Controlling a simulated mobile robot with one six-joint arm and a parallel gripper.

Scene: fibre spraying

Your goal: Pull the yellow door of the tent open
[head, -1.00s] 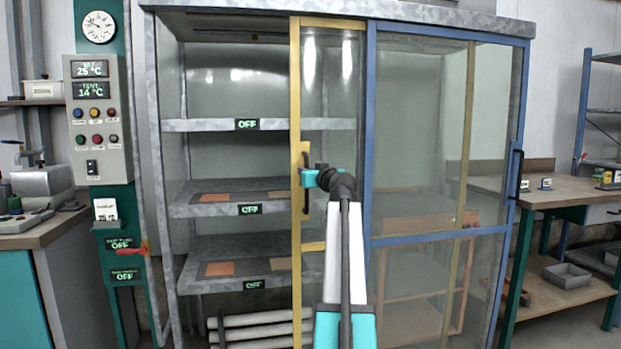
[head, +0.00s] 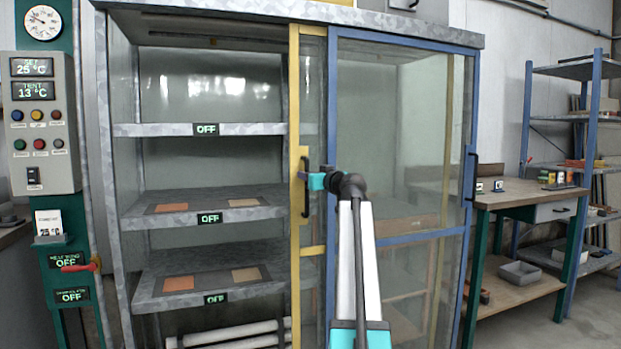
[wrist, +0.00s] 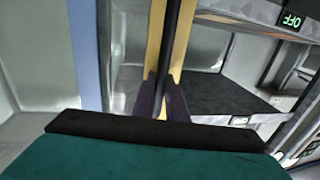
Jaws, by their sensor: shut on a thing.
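The tent's yellow door (head: 294,120) is a glazed sliding panel. Its left edge stands well right of the tent's left post, so the left bay is open. Most of the panel lies behind the blue-framed door (head: 333,120). My gripper (head: 314,181) is shut on the black vertical handle (head: 305,205) of the yellow door. In the wrist view my gripper's dark fingers (wrist: 163,100) are at the black handle bar (wrist: 177,45), in front of the yellow frame (wrist: 154,45). The fingertips are partly hidden in the head view.
Shelves (head: 200,205) with orange and tan panels and OFF signs show in the open bay. A control panel (head: 40,120) is at the left, with a red lever (head: 78,267) below it. A workbench (head: 530,200) and blue rack (head: 590,130) stand at the right.

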